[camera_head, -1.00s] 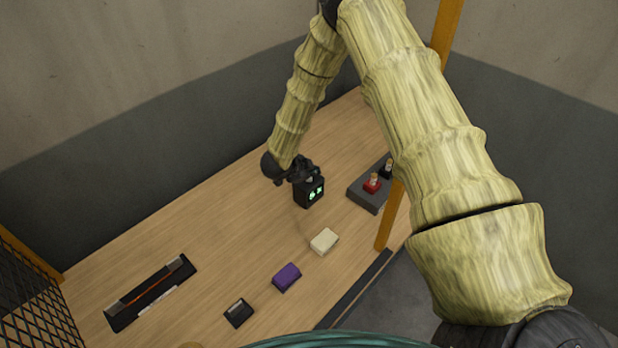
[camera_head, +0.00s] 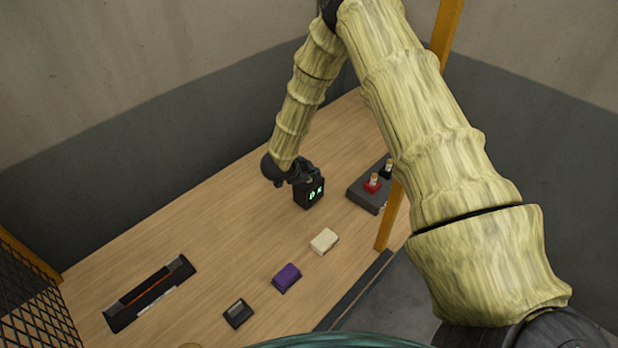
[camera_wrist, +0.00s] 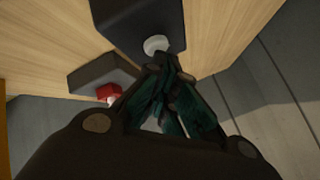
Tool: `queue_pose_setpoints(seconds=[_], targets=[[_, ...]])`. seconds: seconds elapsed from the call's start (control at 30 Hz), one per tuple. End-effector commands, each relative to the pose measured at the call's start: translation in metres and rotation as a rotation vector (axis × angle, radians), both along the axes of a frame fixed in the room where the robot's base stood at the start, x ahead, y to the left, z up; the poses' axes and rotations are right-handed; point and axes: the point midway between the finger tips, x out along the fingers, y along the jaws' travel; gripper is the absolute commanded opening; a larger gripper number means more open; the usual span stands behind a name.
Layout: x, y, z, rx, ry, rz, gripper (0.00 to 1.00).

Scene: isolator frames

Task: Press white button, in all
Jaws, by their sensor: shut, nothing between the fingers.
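A black box (camera_head: 308,195) with a green lit display stands on the wooden table. In the wrist view the dark box (camera_wrist: 138,18) carries a round white button (camera_wrist: 155,44). My gripper (camera_head: 305,172) is right over the box in the head view and hides its top. In the wrist view my gripper (camera_wrist: 165,62) is shut and empty, with its fingertips at the near edge of the white button. I cannot tell whether they press it.
A dark block with a red piece (camera_head: 372,186) and a black one stands to the right. A cream block (camera_head: 324,241), a purple block (camera_head: 286,277), a small black device (camera_head: 238,313) and a black tray (camera_head: 117,318) lie nearer. An orange post (camera_head: 391,215) rises at the right.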

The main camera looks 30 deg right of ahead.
Motion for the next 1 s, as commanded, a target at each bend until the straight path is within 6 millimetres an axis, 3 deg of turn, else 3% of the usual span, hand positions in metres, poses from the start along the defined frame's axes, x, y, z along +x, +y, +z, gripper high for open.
queue_pose_setpoints(seconds=[0.6, 1.0], targets=[[0.000, 0.000, 0.019, 0.000, -0.001, -0.001, 0.00], [0.000, 0.000, 0.020, 0.000, 0.000, 0.000, 0.00]])
